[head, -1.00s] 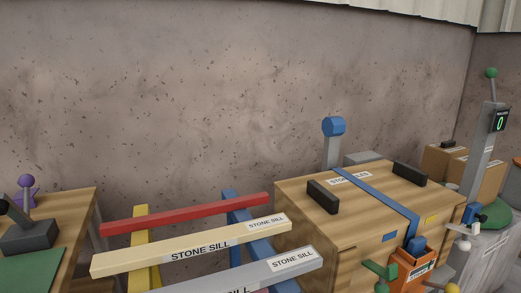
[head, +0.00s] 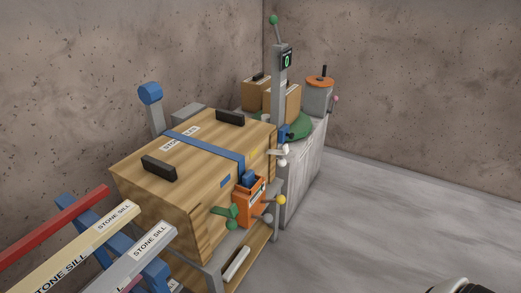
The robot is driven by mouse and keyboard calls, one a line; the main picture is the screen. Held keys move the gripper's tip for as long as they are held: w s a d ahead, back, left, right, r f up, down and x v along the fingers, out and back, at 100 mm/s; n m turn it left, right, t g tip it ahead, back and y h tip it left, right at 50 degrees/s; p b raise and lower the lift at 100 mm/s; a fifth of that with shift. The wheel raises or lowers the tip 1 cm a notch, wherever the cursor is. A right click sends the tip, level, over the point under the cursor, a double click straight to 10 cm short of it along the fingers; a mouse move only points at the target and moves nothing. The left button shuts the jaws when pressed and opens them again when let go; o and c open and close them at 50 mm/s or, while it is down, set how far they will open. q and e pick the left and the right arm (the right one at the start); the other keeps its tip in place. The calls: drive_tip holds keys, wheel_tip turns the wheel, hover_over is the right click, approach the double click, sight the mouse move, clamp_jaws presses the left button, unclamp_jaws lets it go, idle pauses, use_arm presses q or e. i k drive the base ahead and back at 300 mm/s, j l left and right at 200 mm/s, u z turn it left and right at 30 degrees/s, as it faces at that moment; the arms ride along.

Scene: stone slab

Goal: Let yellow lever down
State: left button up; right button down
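A yellow ball knob (head: 281,200), likely the end of the yellow lever, is at the right of an orange box (head: 248,207) on the front of a large wooden crate. Its stem is too small to make out clearly. A green lever (head: 226,215) sticks out at the left of the orange box, and a grey knob (head: 267,218) sits below the yellow one. No gripper shows near them. A white and dark rounded part at the bottom right edge may be mine; no fingers show.
The wooden crate (head: 200,205) has a blue strap (head: 205,143) over it and black handles. Stone sills (head: 75,250) on a rack are at the left. A grey post (head: 279,90) with a green knob and display stands behind. Open floor (head: 400,220) lies at the right.

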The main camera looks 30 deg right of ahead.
sight(281, 200)
drive_tip(key=z, duration=1.25)
